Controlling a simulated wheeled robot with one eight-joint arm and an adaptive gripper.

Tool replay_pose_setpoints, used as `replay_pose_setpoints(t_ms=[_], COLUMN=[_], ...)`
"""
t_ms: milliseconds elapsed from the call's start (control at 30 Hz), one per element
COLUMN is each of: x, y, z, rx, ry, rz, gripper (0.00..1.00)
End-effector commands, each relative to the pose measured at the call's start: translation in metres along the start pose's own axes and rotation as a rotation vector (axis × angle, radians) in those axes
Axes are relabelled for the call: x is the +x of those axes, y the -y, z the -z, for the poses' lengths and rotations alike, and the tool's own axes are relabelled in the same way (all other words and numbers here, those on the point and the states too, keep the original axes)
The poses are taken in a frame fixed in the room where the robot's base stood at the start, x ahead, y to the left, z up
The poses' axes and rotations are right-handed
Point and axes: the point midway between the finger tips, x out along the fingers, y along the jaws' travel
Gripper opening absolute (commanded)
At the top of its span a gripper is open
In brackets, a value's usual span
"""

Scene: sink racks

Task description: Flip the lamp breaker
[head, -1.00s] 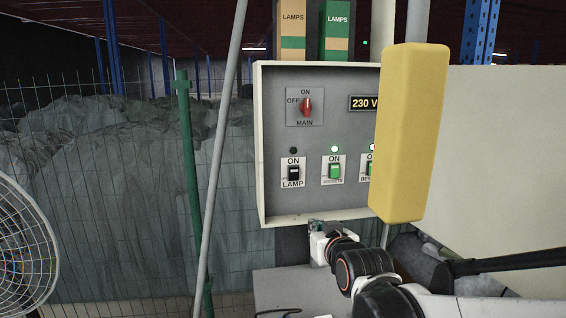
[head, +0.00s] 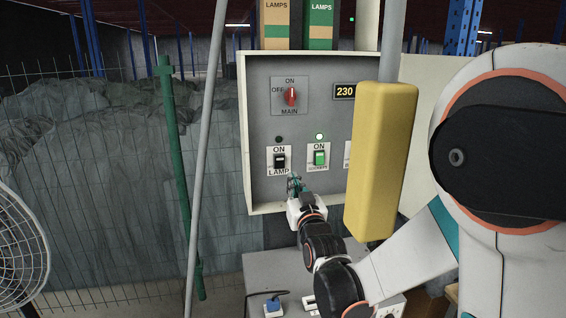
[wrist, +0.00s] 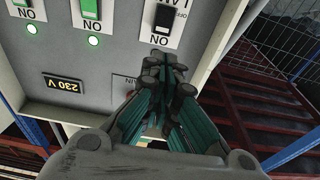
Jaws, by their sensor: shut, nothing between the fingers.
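The lamp breaker (head: 279,161) is a small black rocker on a white plate marked ON and LAMP, at the lower left of the grey panel. The dark indicator light (head: 279,139) above it is unlit. My gripper (head: 294,184) is shut and empty, just below and right of the lamp breaker in the head view. In the upside-down wrist view, the shut fingertips (wrist: 168,72) lie close to the black lamp breaker (wrist: 162,17), over its ON label's side. The fingers hide part of the panel there. I cannot tell whether they touch it.
The neighbouring green breaker (head: 319,158) has a lit green light. The red main switch (head: 290,96) is above. A yellow padded post (head: 380,160) hides the panel's right side. A grey pole (head: 207,140) and wire fence stand left. A grey box (head: 262,275) is below.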

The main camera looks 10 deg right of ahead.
Motion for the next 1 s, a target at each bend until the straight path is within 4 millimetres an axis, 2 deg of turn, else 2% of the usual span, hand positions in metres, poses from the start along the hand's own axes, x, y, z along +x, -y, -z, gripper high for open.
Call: replay_pose_setpoints(t_ms=[133,267,700,833,1000], x=[0.010,0.030,0.114,0.129,0.138], y=[0.000,0.000,0.000,0.000,0.000], z=[0.000,0.000,0.000,0.000,0.000], rx=[0.000,0.000,-0.001,0.000,0.000], ry=[0.000,0.001,0.001,0.001,0.001], rz=[0.000,0.000,0.000,0.000,0.000], gripper=[0.00,0.00,0.00,0.00,0.00])
